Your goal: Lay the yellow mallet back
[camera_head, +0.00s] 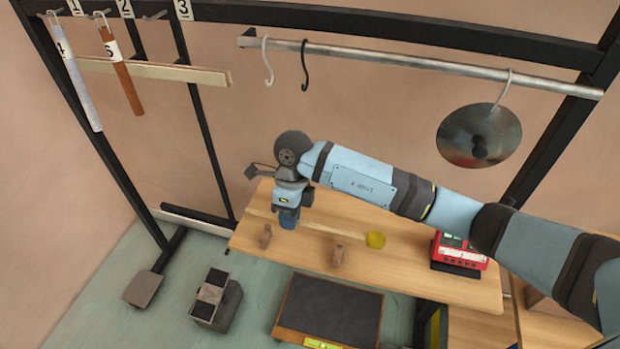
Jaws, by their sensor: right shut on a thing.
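The yellow mallet has a round yellow head (376,240) and a thin pale wooden handle that runs left to my right gripper. My right gripper (287,219) is shut on the handle's left end, over the left part of the wooden table (450,288). Its fingertips are mostly hidden by the gripper body. Two small brown wooden blocks stand on the table just in front of the mallet, a left one (265,236) and a right one (338,256). In the picture the handle lies behind them; I cannot tell its height above the table. My left gripper is out of view.
A red device (459,252) stands at the table's right, under my arm. A metal rail (420,60) above carries hooks and a hanging round metal disc (479,135). Tubes (120,68) hang at the upper left. A dark-topped box (328,310) and a pedal-like block (215,300) stand below the table.

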